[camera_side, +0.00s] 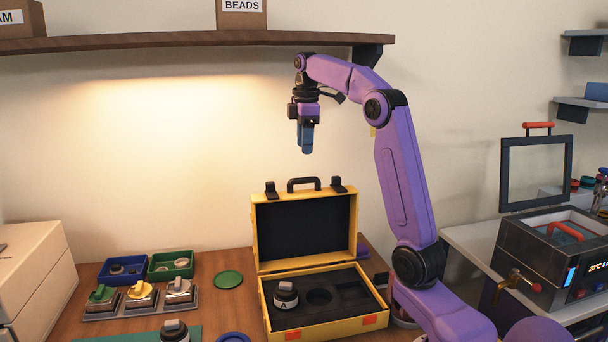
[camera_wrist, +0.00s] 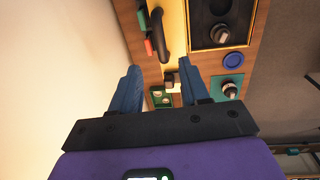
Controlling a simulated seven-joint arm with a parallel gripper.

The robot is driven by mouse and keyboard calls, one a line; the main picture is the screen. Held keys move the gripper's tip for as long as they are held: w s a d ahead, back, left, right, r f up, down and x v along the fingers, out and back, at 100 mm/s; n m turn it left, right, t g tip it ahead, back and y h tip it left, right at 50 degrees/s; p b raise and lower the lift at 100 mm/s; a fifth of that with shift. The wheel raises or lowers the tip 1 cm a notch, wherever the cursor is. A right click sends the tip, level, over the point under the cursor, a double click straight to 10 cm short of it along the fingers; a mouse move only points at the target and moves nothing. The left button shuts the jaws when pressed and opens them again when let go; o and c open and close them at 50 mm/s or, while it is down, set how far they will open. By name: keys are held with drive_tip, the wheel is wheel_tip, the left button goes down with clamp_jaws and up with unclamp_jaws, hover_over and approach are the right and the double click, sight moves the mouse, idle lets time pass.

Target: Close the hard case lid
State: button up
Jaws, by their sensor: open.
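The yellow hard case (camera_side: 335,326) stands on the wooden bench in the side view. Its lid (camera_side: 305,228) is open and stands upright at the back, with a black handle (camera_side: 304,183) and two dark latches on its top edge. My gripper (camera_side: 305,150) is above the lid, blue fingers pointing down, open and empty, touching nothing. In the wrist view the open fingers (camera_wrist: 160,77) show, with the black handle (camera_wrist: 162,35) beyond them.
A shelf (camera_side: 190,41) runs overhead. A metal bath (camera_side: 550,250) stands right.

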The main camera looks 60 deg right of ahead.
drive_tip(key=f, duration=0.9)
drive_tip(key=shift+w+d+f, duration=0.35)
drive_tip(key=shift+f, duration=0.05)
clamp_jaws()
